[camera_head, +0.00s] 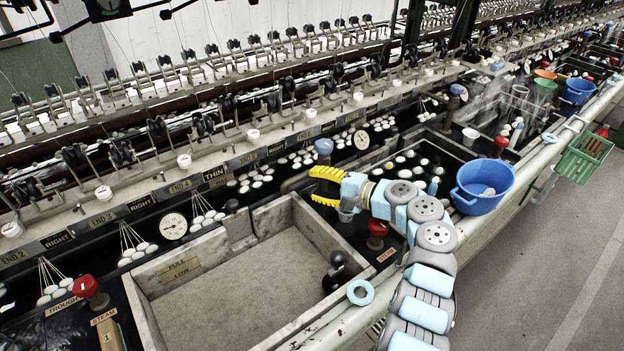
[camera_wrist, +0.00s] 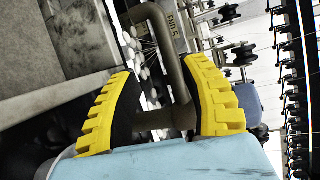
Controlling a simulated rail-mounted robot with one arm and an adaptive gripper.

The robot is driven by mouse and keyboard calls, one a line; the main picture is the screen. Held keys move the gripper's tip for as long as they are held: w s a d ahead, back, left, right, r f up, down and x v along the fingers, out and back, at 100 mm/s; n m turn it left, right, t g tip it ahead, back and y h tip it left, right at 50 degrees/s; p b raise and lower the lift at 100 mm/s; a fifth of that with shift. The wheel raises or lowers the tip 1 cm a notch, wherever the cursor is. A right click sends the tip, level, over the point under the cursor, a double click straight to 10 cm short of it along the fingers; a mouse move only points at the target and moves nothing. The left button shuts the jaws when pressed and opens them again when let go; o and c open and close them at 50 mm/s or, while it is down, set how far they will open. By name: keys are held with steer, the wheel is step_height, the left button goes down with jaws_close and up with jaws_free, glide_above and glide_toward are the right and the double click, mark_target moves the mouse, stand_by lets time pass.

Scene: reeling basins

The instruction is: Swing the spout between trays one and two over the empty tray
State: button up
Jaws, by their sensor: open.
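My gripper (camera_head: 318,186) reaches over the divider between the near grey tray (camera_head: 175,271) and the farther tray. Its yellow fingers are open. In the wrist view the spout (camera_wrist: 178,82), a brown-grey bent pipe, stands between the open fingers (camera_wrist: 160,72). Whether either finger touches it I cannot tell. I cannot make out the spout in the head view. The near tray has a bare grey inside with no cocoons and a FULL/LOW plate. The farther tray (camera_head: 459,150) is dark and holds several white cocoons.
Red knobs (camera_head: 86,286) on steam valves stand at both sides of the near tray, one (camera_head: 377,229) close under my arm. A dark fitting (camera_head: 338,263) sits at the tray's right corner. A blue basin (camera_head: 482,187) stands right of my arm. A light-blue ring (camera_head: 360,292) lies on the front ledge.

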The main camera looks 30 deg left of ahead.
steer(key=d+r+p, duration=0.1)
steer(key=d+p, duration=0.3)
steer(key=d, duration=0.7)
steer(key=shift+s+d+r, duration=0.25)
steer(key=shift+d+r, duration=0.05)
steer(key=shift+d, duration=0.1)
stand_by(0.7)
steer(key=shift+p, duration=0.3)
steer(key=shift+d, duration=0.1)
stand_by(0.3)
steer(key=d+r, duration=0.2)
steer(key=d, duration=0.9)
steer(key=shift+d, duration=0.35)
stand_by(1.7)
